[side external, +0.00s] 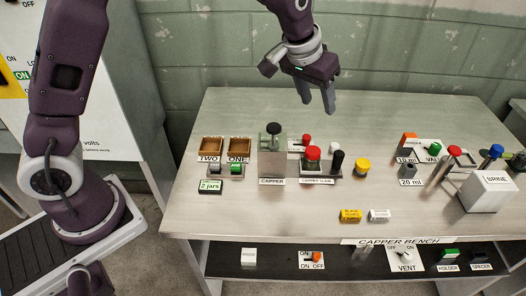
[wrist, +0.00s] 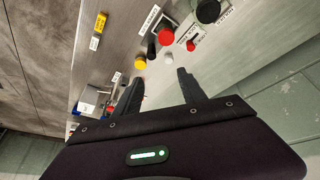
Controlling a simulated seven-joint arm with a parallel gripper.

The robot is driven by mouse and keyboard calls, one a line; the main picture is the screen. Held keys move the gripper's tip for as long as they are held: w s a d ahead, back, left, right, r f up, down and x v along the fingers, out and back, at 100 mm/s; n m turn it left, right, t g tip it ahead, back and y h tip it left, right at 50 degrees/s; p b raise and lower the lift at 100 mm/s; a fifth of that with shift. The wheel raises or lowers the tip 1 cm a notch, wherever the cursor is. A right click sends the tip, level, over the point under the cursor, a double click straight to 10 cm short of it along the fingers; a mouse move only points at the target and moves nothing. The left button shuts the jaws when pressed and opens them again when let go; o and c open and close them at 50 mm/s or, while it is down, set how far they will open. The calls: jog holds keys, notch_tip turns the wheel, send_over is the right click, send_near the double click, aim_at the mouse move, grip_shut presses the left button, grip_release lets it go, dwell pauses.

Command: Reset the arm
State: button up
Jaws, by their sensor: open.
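My gripper (side external: 318,101) hangs in the air above the back part of the bench (side external: 240,110), fingers pointing down. It is open and empty, and touches nothing. In the wrist view its two dark fingers (wrist: 158,90) stand apart, with a white cap and part of the bench top seen beyond them. Below it in the side view is the capper station, with a red knob (side external: 313,152) and a black lever (side external: 337,160).
A capper (side external: 272,158) with a black knob stands left of centre. Two brown trays (side external: 211,146) sit at the left, a yellow knob (side external: 362,166) right of centre, and a white brine box (side external: 487,192) at the right. A lower shelf (side external: 340,262) holds labelled switches. The bench's back strip is clear.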

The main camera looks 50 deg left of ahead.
jog(key=s+a+r, duration=0.4)
jog(key=s+r, duration=0.6)
jog(key=s, duration=0.3)
jog(key=s+a+f+t, duration=0.1)
jog(key=s+a, duration=0.2)
jog(key=s, duration=1.7)
jog(key=shift+s+y, duration=0.3)
